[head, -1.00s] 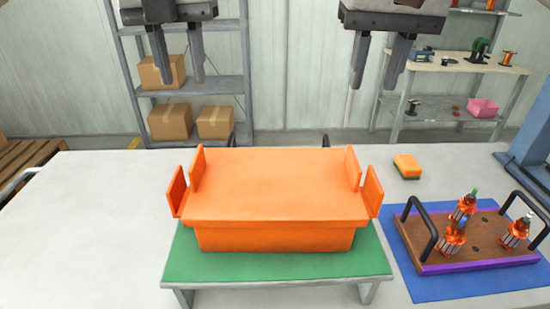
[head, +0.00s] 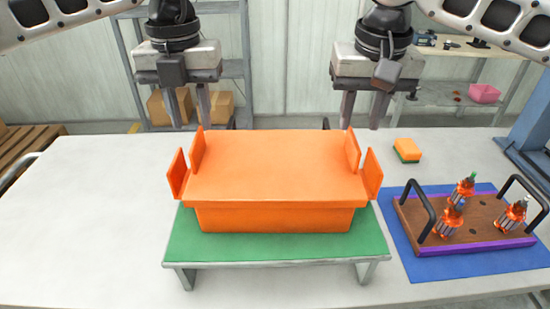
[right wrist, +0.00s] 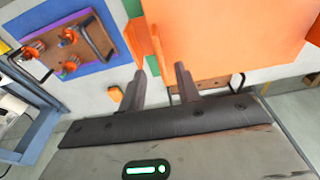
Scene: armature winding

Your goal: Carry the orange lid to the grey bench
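The orange lid (head: 275,165) lies flat on an orange box (head: 275,219), with a pair of upright orange tabs at each end. The box stands on a green-topped stand (head: 275,249) on the pale grey bench (head: 90,215). My left gripper (head: 188,124) is open and empty above and behind the lid's left tabs. My right gripper (head: 362,125) is open and empty above and behind the right tabs. In the right wrist view, the lid (right wrist: 225,35) shows beyond the right gripper's spread fingers (right wrist: 161,83). Neither gripper appears to touch the lid.
A blue mat (head: 465,265) at the right bears a brown tray (head: 480,240) with black handles and 3 orange armatures. An orange-and-green sponge (head: 407,150) lies behind it. The bench's left side is clear. Shelves with cardboard boxes (head: 220,106) stand behind.

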